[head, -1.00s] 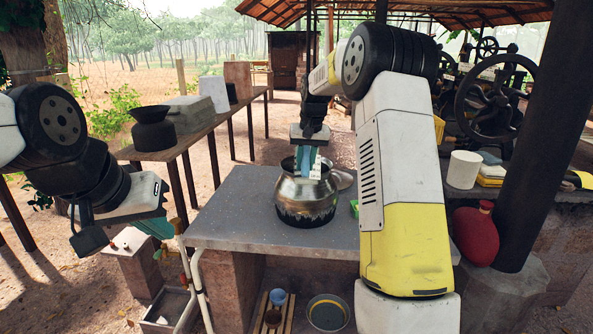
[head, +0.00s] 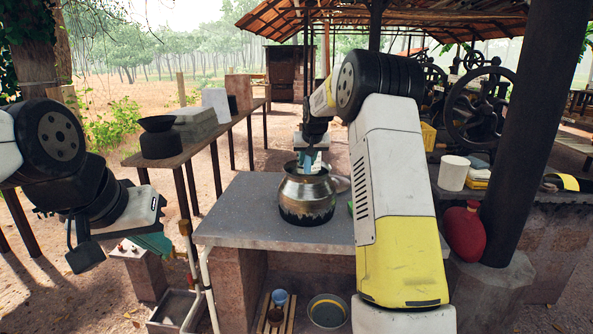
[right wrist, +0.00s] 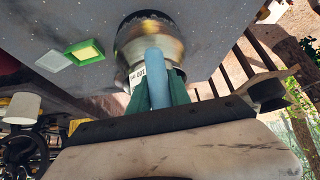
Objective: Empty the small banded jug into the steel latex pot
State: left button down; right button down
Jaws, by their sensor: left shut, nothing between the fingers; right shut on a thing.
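The steel latex pot (head: 306,196), silver with a dark lower band, stands upright on the grey table. My right gripper (head: 311,160) is over its mouth, pointing down. In the right wrist view its green fingers (right wrist: 158,90) are shut on a blue bar-like thing (right wrist: 154,68); beside the bar is a white label (right wrist: 137,75). I cannot tell whether this bar belongs to the banded jug; no jug body shows clearly. The pot (right wrist: 150,40) is behind it. My left gripper (head: 160,245) is shut and empty, left of the table.
A green-framed sponge-like block (right wrist: 85,52) lies on the table near the pot. A blue cup (head: 279,297) and a bowl (head: 327,311) are below the table. A red vessel (head: 464,231) and a dark pillar (head: 527,130) stand at right. A dark pot (head: 159,140) is on the back-left bench.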

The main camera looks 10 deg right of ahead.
jog(key=shift+w, duration=0.2)
jog(key=shift+r, duration=1.5)
jog(key=shift+f, duration=0.1)
